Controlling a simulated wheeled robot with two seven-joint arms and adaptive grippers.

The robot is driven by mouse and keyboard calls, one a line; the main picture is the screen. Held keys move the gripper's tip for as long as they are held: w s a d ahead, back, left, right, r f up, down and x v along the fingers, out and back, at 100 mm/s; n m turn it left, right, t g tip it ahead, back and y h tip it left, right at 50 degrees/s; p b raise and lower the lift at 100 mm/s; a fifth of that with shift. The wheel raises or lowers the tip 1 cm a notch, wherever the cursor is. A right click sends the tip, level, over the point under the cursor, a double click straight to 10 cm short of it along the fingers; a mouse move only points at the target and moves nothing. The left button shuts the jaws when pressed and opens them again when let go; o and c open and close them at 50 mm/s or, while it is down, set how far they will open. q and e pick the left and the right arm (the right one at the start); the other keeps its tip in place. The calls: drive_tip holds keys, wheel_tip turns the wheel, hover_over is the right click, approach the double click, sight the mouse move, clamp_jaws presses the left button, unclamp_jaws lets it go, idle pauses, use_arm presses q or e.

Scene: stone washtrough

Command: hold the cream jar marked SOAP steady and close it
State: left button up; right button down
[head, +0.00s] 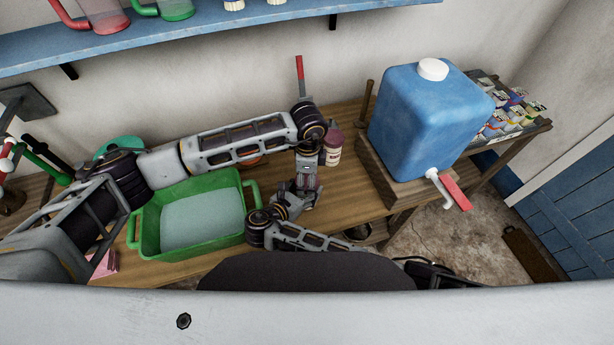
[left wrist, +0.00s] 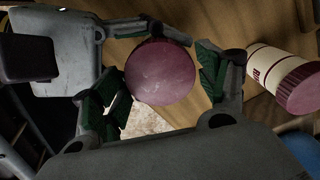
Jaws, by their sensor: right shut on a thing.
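A round maroon lid (left wrist: 160,72) shows from above in the left wrist view, and the jar under it is hidden. My left gripper (left wrist: 163,88) is over it, its green-padded fingers apart on two sides of the lid, close to its edge. In the head view my left gripper (head: 308,178) points down at the same place. My right gripper (head: 302,194) comes in low from the side, shut on the jar below the lid; its grey body (left wrist: 68,55) shows in the left wrist view. I cannot see any SOAP marking on the held jar.
A second cream jar with a maroon lid (head: 332,150) stands beside the grippers; its lettering (left wrist: 262,72) is not readable. A green basin (head: 150,240) lies left, a blue water container (head: 425,110) with a red-handled tap right. Several small packets (head: 510,115) are beyond it.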

use_arm(q)
drive_tip(key=c, duration=0.4)
drive_tip(key=o, duration=0.9)
drive_tip(key=shift+c, duration=0.2)
drive_tip(key=shift+r, duration=2.25)
drive_tip(key=shift+c, duration=0.3)
drive_tip(key=shift+c, duration=1.1)
drive_tip(key=shift+r, duration=1.8)
drive_tip(key=shift+f, duration=0.15)
drive_tip(key=shift+f, duration=3.9)
